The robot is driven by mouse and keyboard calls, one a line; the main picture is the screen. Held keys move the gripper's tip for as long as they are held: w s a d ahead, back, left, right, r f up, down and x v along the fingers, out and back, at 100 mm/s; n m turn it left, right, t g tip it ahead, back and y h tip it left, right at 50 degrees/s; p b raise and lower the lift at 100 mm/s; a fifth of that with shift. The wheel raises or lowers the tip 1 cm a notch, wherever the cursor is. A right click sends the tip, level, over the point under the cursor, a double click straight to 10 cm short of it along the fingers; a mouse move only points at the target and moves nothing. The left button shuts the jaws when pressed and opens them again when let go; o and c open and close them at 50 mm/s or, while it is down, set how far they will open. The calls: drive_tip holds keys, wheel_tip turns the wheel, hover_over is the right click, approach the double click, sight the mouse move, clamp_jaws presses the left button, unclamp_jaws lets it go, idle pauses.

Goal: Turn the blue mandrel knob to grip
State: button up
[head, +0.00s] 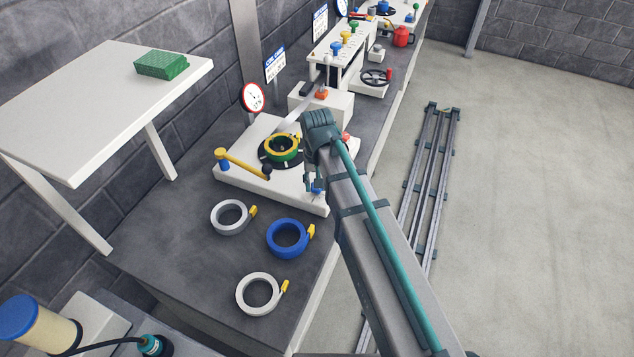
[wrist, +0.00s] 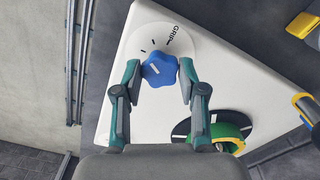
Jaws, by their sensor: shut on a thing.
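The blue mandrel knob (wrist: 160,69) is star-shaped with a white pointer line. It sits on a round white dial plate (wrist: 185,45) with black tick marks and the word GRIP at the upper right. The pointer line does not point at the word GRIP. My gripper (wrist: 160,72) is shut on the knob, one finger on each side, in the wrist view. In the head view my gripper (head: 314,185) is at the front right of the white machine base (head: 235,177), with only a bit of blue showing beneath it. The green and yellow ring (head: 283,149) sits on the mandrel.
A yellow arm with a dark end (head: 245,164) stands on the machine base's left. Grey and blue coils (head: 287,238) lie on the dark bench in front. A dial gauge (head: 253,97) stands behind. A white table with a green block (head: 162,65) is at left.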

drive_tip(key=m, duration=0.5)
drive_tip(key=shift+m, duration=0.3)
idle(0.4)
drive_tip(key=o, duration=1.1)
drive_tip(key=shift+o, duration=0.2)
drive_tip(key=shift+r, duration=0.1)
wheel_tip(320, 180, up, 12)
